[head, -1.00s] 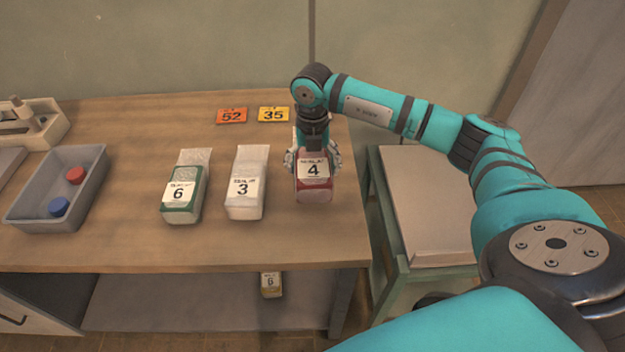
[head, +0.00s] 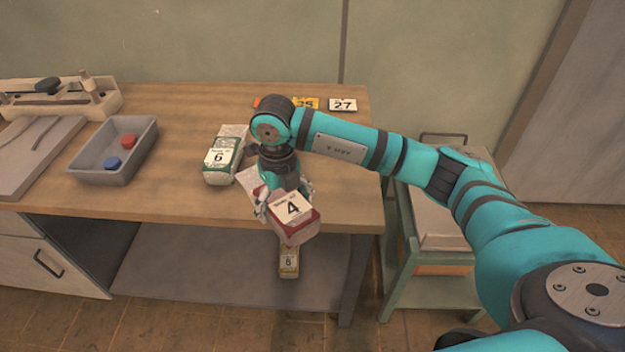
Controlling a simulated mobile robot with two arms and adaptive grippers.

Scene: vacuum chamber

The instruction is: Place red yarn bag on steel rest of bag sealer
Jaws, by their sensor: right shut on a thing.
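The red yarn bag (head: 297,229) has a white label with a 4. My right gripper (head: 285,205) is shut on it and holds it, tilted, at the front edge of the wooden table as seen from above. The bag sealer (head: 62,98) stands at the back left of the table, cream-coloured with a dark knob. A grey flat plate (head: 32,150) lies in front of it; I take this for the steel rest. My left gripper is not in view.
A grey bin (head: 112,165) with a red and a blue cap sits right of the plate. A green bag labelled 6 (head: 222,160) stands mid-table. A white bag (head: 252,180) is mostly hidden behind my right gripper. Number cards (head: 343,105) lie at the back. A green-framed cart (head: 430,285) stands at right.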

